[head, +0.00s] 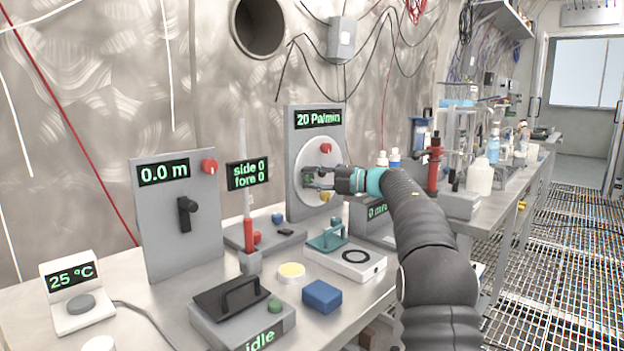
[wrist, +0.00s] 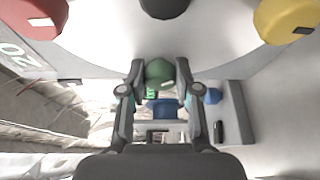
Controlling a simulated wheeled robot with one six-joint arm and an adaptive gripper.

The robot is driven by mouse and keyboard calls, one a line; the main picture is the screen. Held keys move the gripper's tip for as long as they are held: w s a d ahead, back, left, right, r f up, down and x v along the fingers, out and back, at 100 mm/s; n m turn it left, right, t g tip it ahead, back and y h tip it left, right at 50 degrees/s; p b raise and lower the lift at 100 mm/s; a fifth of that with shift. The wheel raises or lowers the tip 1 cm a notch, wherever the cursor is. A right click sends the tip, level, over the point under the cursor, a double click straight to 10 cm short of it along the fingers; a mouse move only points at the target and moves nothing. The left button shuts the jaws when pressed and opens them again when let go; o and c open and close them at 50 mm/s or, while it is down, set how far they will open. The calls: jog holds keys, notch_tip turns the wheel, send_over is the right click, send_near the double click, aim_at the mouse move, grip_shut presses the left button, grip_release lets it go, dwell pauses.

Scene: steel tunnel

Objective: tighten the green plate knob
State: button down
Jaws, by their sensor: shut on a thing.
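The green plate knob (wrist: 159,74) sits on the round white plate (wrist: 115,60), between my gripper's fingers in the wrist view. My gripper (wrist: 160,85) is shut on it, one finger on each side. In the head view my gripper (head: 312,180) reaches the left part of the round plate (head: 319,157), and the green knob (head: 308,179) shows small between the fingers. A red knob (head: 326,148) is near the plate's top and a yellow knob (head: 325,196) near its bottom. The wrist view also shows a red knob (wrist: 35,15), a dark knob (wrist: 165,6) and a yellow knob (wrist: 287,18).
The plate's panel carries a display (head: 318,118) reading 20 Pa/min. A panel reading 0.0 m (head: 165,235) stands to the left. A red stick (head: 249,236), a blue block (head: 321,296) and a black-handled box (head: 243,318) crowd the bench in front. Bottles (head: 480,176) stand to the right.

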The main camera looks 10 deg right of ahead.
jog(key=c, duration=0.8)
grip_release()
jog(key=v, duration=0.7)
jog(key=shift+d, duration=0.2)
jog(key=shift+s, duration=0.1)
